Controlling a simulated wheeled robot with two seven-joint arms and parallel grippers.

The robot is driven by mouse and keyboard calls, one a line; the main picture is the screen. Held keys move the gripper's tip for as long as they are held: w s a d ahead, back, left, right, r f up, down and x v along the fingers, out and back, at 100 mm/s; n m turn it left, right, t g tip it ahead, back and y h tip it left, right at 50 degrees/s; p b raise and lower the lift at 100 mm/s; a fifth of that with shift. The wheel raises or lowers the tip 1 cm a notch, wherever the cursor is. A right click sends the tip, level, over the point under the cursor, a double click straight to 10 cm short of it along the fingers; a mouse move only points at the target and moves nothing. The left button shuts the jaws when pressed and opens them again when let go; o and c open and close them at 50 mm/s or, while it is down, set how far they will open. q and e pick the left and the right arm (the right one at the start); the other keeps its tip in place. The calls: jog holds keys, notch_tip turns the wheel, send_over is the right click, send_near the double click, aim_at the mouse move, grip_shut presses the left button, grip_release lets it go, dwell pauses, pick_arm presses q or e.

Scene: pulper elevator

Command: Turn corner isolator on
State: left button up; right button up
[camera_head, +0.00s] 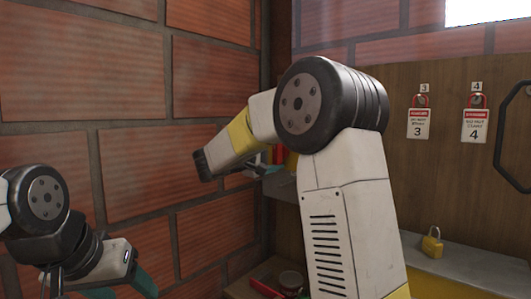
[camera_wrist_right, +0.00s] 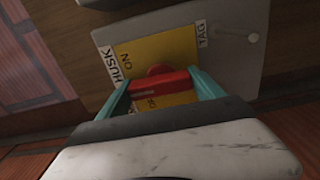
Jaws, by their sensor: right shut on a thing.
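The corner isolator shows in the right wrist view as a grey plate (camera_wrist_right: 232,62) with a yellow face (camera_wrist_right: 165,52), "HUSK" and "TAG" labels and the word "ON". A red handle (camera_wrist_right: 160,92) lies across the yellow face. My right gripper (camera_wrist_right: 165,84) has its teal fingers on both ends of this handle and is shut on it. Lettering below the handle is partly hidden. In the head view my right arm covers most of the isolator. My left gripper (camera_head: 121,287) is low at the left, its teal fingers apart and empty, cut by the frame edge.
Brick walls meet at the corner behind my right arm. On the wooden board at right hang red padlocks with tags 3 (camera_head: 419,123) and 4 (camera_head: 475,125). A yellow padlock (camera_head: 432,243) stands on a grey-topped ledge (camera_head: 480,264). Red items (camera_head: 290,281) lie low near the corner.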

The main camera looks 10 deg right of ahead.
jog(key=o, duration=1.4)
jog(key=shift+c, duration=0.2)
jog(key=v, duration=0.8)
